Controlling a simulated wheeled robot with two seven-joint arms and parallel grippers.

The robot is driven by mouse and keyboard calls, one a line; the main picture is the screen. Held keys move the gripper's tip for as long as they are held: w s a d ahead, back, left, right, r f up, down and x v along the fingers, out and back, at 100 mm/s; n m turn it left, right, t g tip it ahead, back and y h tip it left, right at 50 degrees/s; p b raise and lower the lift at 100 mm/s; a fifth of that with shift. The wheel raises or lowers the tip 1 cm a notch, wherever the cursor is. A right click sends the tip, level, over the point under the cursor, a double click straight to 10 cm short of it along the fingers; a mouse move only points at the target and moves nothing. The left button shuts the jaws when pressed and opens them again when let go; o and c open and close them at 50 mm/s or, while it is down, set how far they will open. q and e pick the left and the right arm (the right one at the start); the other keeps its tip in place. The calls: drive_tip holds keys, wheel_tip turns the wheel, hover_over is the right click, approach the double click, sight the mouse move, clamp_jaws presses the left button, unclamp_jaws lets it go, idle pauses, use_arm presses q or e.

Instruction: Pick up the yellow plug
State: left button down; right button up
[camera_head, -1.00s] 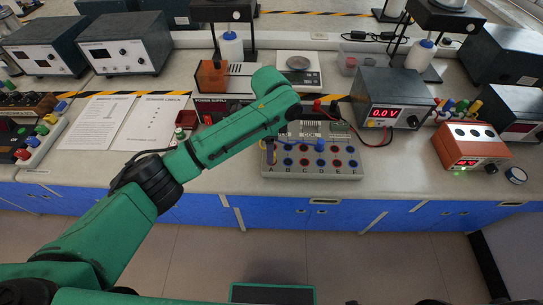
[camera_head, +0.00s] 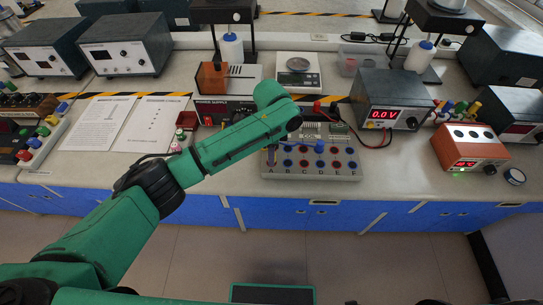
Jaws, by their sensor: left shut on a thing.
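My left arm (camera_head: 230,143) reaches in from the left with its wrist bent over the socket board. My left gripper (camera_head: 271,155) is mostly hidden behind the arm; only a small grey part shows at the left end of the socket board (camera_head: 318,175). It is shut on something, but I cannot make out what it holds. A yellow plug (camera_head: 475,107) stands among several coloured plugs in the rack at the right. My right gripper is out of view.
A meter (camera_head: 392,113) reading 0.0 V stands right of the board, with red and black leads. An orange-topped unit (camera_head: 468,160) is farther right. Paper sheets (camera_head: 150,128) lie at the left. A scale (camera_head: 298,80) stands behind the arm. The bench front is mostly clear.

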use_arm(q)
wheel_tip(320, 180, up, 10)
drive_tip(key=shift+f+b, duration=0.2)
drive_tip(key=shift+b, duration=0.45)
wheel_tip(320, 180, up, 10)
drive_tip(key=p, duration=0.1)
drive_tip(key=shift+f+p, duration=0.15)
drive_tip(key=shift+p, duration=0.15)
